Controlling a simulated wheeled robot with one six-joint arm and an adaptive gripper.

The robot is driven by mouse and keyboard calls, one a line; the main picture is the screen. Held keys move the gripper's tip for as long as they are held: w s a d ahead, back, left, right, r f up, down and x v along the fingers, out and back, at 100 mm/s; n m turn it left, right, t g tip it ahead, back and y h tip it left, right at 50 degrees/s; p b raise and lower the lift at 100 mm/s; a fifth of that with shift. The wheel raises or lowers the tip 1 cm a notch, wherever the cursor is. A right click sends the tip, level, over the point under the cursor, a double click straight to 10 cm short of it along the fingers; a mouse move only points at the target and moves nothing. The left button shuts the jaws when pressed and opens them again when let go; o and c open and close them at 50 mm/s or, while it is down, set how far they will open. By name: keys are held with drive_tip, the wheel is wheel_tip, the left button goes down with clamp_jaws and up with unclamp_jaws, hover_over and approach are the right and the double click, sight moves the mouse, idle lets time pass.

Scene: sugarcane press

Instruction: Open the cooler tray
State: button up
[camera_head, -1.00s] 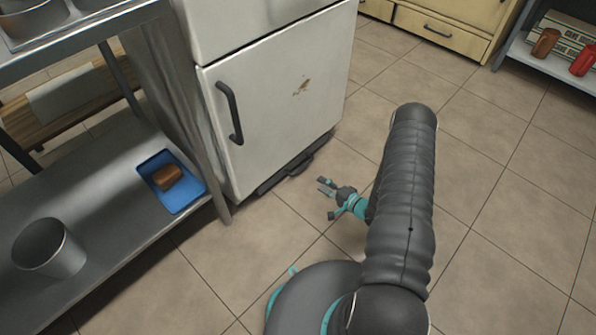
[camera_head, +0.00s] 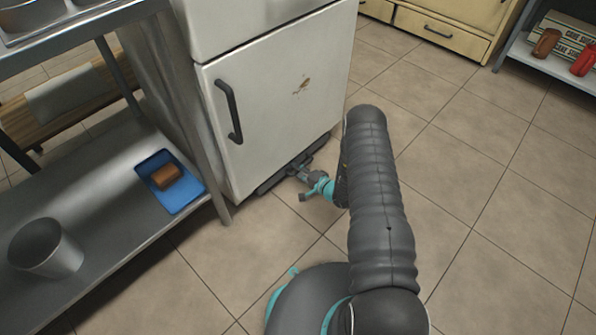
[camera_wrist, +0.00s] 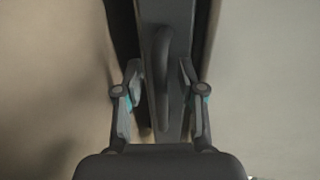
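The white cooler (camera_head: 275,95) stands at the top middle of the head view, its door shut. The dark cooler tray (camera_head: 270,183) is a low strip along the cooler's bottom edge, at the floor, and looks closed. In the wrist view, the tray's front (camera_wrist: 165,14) runs up the middle with its dark handle bar (camera_wrist: 163,85) on it. My gripper (camera_head: 301,170) is right at the tray in the head view. In the wrist view, my gripper (camera_wrist: 160,85) is open, with one finger on each side of the handle. I cannot tell whether the fingers touch it.
A metal shelf table (camera_head: 110,235) at the left holds a blue tray (camera_head: 181,198) with a brown block (camera_head: 165,176) and a metal pot (camera_head: 48,250). Yellow drawers (camera_head: 440,32) stand at the back. The tiled floor (camera_head: 490,215) at the right is clear.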

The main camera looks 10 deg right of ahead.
clamp_jaws()
